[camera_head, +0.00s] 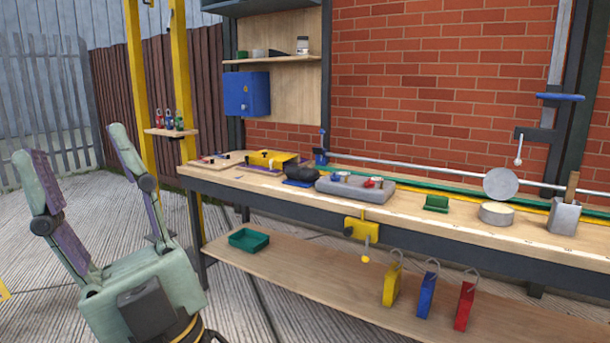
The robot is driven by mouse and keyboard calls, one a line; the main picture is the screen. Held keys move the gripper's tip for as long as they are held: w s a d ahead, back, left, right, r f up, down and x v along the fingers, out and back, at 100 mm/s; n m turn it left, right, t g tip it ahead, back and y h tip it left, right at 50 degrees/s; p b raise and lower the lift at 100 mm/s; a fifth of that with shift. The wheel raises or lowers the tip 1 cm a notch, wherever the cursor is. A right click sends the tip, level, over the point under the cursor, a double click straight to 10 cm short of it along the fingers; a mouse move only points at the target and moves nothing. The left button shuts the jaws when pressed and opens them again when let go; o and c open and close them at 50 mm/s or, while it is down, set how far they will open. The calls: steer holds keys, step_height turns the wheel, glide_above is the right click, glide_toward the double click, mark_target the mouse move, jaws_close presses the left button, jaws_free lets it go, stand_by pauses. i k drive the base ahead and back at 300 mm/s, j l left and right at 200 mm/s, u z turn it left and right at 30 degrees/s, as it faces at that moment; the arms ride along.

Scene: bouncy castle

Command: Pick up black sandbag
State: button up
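The black sandbag appears to be the dark rounded lump (300,171) on the workbench (420,217), between a yellow item and a grey block. It is small in this view, so its exact shape is hard to tell. My gripper (82,168) is at the left in the foreground, pointing up, with its two pale green fingers spread wide. Nothing is between the fingers. It is well to the left of the bench and apart from the black lump.
A grey block (355,192) with small items sits right of the lump. A blue vise-like item (321,156) stands behind. A yellow post (137,90) and small shelf (172,132) stand left of the bench. Padlocks (427,289) stand on the lower shelf. Paved floor is open at left.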

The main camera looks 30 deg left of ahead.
mark_target(306, 173)
steer(key=i+u, duration=0.15)
steer(key=u, duration=0.25)
steer(key=i+u, duration=0.15)
steer(key=u, duration=0.2)
steer(key=i+l+u, duration=0.5)
steer(key=i+l, duration=0.4)
steer(key=i, duration=0.15)
steer(key=i+l, duration=1)
